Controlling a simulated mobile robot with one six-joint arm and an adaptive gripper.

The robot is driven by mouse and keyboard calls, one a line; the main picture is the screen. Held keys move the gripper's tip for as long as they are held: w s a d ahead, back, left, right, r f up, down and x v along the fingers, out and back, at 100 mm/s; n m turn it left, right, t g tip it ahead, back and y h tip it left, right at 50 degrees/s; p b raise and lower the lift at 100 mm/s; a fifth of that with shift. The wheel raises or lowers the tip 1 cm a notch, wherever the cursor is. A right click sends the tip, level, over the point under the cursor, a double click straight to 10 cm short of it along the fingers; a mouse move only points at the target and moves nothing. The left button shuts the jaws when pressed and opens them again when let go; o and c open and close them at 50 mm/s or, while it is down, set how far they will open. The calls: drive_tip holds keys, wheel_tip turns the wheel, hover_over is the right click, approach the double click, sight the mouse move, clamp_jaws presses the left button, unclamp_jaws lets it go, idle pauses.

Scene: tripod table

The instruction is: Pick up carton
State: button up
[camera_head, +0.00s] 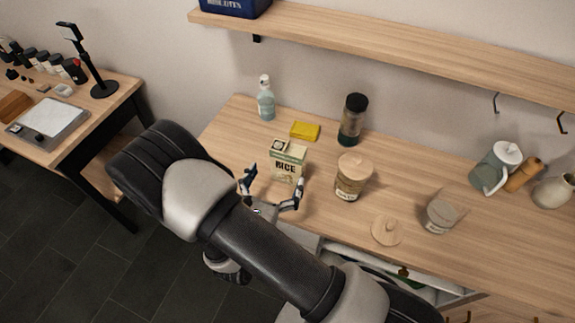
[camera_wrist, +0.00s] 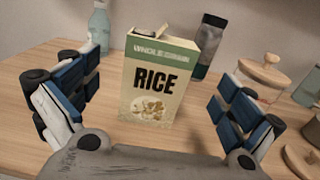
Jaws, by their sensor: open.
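The carton (camera_head: 289,163) is a cream and green box marked RICE, standing upright on the wooden table (camera_head: 229,129). In the wrist view the carton (camera_wrist: 154,92) stands in the middle, straight ahead, with its top flaps partly open. My gripper (camera_head: 272,186) is open, with one finger to the left of the carton and one to the right. In the wrist view both blue-padded fingers show, with clear gaps between them and the carton. The gripper is in front of the carton and holds nothing.
A yellow sponge (camera_head: 305,131) and spray bottle (camera_head: 266,101) stand behind the carton. A dark bottle (camera_head: 352,121) is behind right, and a lidded jar (camera_head: 352,178) is close on the right. A round lid (camera_head: 387,230) and glass container (camera_head: 441,213) lie farther right. A shelf (camera_head: 400,48) runs above.

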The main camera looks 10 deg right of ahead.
sight(285, 158)
drive_tip(key=x, duration=0.4)
drive_tip(key=b+x, duration=0.1)
drive_tip(key=x, duration=0.3)
drive_tip(key=shift+w+d+r+b, duration=0.1)
drive_tip(key=shift+w+r+b, duration=0.1)
drive_tip(key=shift+r+b, duration=0.1)
drive_tip(key=shift+c, duration=0.4)
drive_tip(key=c, duration=1.6)
